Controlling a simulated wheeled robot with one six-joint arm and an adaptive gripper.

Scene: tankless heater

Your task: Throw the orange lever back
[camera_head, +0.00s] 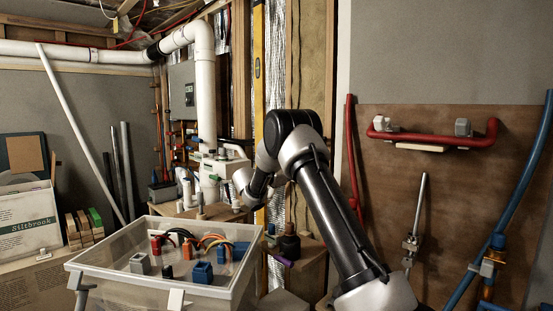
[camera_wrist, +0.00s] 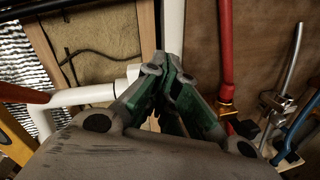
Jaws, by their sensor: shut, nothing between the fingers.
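My gripper (camera_wrist: 170,72) is shut and empty, its green-sided fingers meeting in the middle of the wrist view. An orange-red bar (camera_wrist: 24,95) enters at the left edge of the wrist view, apart from the fingers. I cannot tell whether it is the orange lever. No lever shows clearly in the head view.
A clear bin (camera_head: 160,292) with colored parts stands in front, left of my arm. A white vertical pipe (camera_wrist: 174,28) rises just beyond the fingers. A brown board (camera_head: 425,165) at right carries a red pipe handle (camera_head: 440,139) and a blue pipe (camera_head: 525,180).

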